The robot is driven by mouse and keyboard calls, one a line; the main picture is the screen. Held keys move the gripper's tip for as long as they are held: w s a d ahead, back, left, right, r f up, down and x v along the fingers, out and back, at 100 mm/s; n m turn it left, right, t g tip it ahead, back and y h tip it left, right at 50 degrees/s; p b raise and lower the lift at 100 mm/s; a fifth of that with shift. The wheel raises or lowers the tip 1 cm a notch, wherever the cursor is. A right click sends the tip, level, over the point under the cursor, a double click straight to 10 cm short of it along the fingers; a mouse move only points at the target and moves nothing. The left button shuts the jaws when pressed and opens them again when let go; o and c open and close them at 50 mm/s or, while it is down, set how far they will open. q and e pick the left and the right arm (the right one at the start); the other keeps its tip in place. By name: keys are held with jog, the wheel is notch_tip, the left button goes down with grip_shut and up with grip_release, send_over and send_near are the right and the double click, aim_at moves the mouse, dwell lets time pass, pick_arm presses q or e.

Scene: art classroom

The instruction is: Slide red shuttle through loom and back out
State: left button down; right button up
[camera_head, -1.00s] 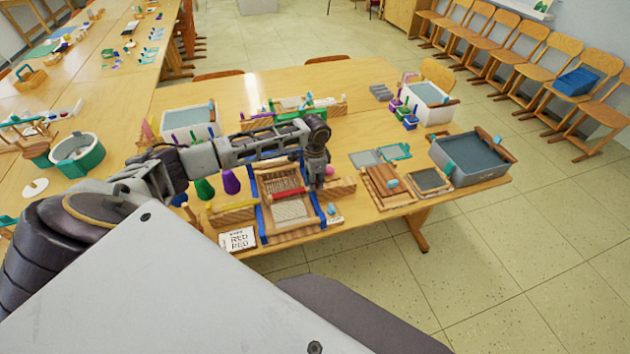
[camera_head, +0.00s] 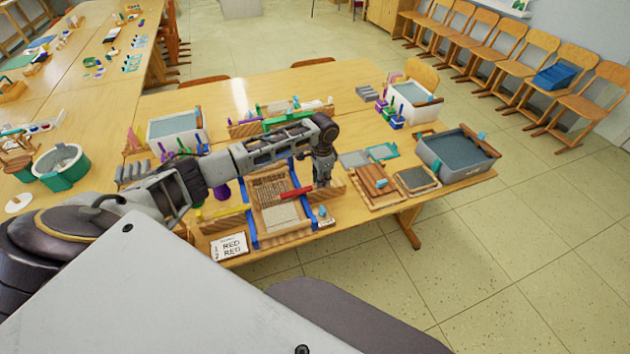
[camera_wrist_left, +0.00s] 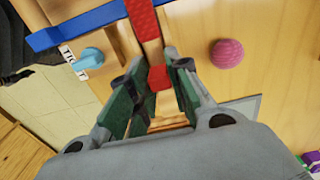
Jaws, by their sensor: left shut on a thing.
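The loom (camera_head: 281,217) has a wooden frame with blue side bars and pale woven cloth at its near part. It lies near the front edge of the table. The red shuttle (camera_head: 296,193) lies across its right part, with its right end reaching past the right blue bar. My left gripper (camera_head: 322,184) is at the right side of the loom, shut on the shuttle's right end. In the left wrist view the red shuttle (camera_wrist_left: 143,22) runs from between the green-padded fingers (camera_wrist_left: 158,80) toward the blue bar. My right gripper is out of view.
A card (camera_head: 230,246) reading RED, RED stands at the front left of the loom. A pink ball (camera_wrist_left: 227,53) and a small blue piece (camera_wrist_left: 88,60) lie beside the gripper. Wooden boards (camera_head: 372,185) and a grey bin (camera_head: 455,155) stand to the right.

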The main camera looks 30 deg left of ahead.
pick_arm(q)
jog(key=shift+w+d+b, duration=0.2)
jog(key=shift+w+d, duration=0.9)
jog(key=shift+w, duration=0.25)
jog(key=shift+w+d+b, duration=0.2)
jog(key=shift+w+d, duration=0.9)
jog(key=shift+w, duration=0.25)
jog(key=shift+w+d+r, duration=0.1)
jog(key=shift+w+d, duration=0.2)
jog(key=shift+w, duration=0.05)
jog(key=c, duration=1.7)
grip_release()
jog(key=o, duration=0.4)
jog(key=shift+w+d, duration=0.1)
jog(key=shift+d, duration=0.05)
jog(key=shift+r, duration=0.1)
notch_tip(320, 180, up, 12)
jog(key=shift+f, duration=0.2)
